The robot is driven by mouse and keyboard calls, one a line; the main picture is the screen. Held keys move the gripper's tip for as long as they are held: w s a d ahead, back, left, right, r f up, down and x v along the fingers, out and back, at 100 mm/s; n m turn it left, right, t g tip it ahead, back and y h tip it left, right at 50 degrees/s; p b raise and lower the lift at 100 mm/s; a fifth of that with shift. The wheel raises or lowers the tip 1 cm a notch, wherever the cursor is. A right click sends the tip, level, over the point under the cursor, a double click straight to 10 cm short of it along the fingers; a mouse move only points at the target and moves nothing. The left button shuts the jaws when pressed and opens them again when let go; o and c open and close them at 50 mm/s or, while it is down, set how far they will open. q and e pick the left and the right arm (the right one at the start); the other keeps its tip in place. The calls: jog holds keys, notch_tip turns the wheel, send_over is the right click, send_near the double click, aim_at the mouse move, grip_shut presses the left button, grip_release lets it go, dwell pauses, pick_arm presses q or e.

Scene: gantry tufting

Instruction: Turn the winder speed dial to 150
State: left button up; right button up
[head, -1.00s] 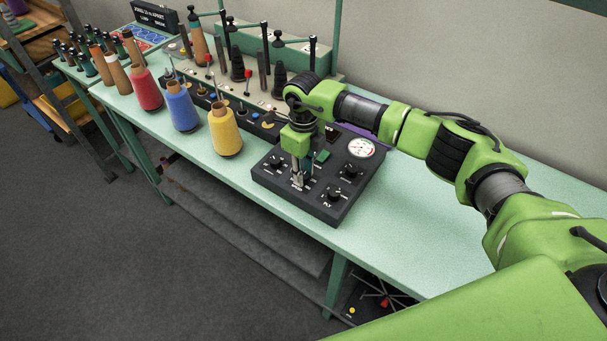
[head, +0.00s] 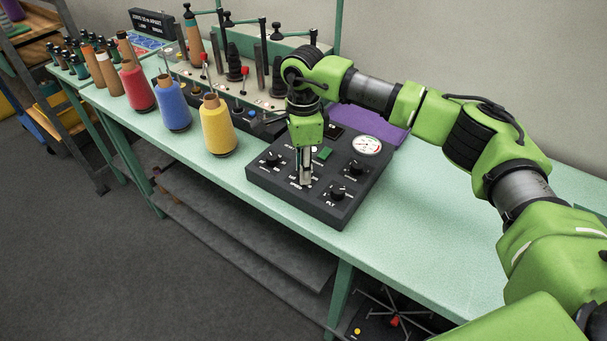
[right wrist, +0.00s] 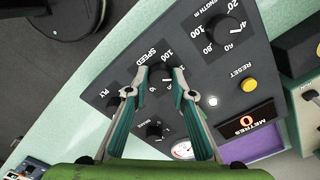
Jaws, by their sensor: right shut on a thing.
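The black winder control panel (head: 318,209) lies on the pale green bench. My right gripper (head: 306,180) points down at the panel's front middle, shut on the speed dial. In the right wrist view the black speed dial (right wrist: 161,74) sits between the two fingertips of my right gripper (right wrist: 160,80), beside the SPEED label. The fingers partly cover its scale; a 100 mark shows, but I cannot read the pointer's setting. In the head view the fingers hide most of this dial. My left gripper is not in view.
The ply dial (head: 338,193) and another dial (head: 272,160) flank the speed dial closely. A round gauge (head: 367,146) is at the back right of the panel. Yellow (head: 217,126), blue (head: 174,103) and red (head: 137,86) cones stand to the left. The bench's right side is clear.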

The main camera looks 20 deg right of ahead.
jog(key=shift+n+b, duration=0.35)
jog(key=shift+n, duration=0.15)
jog(key=shift+r, duration=0.1)
jog(key=o, duration=1.1)
notch_tip(320, 180, up, 12)
dwell(0.4)
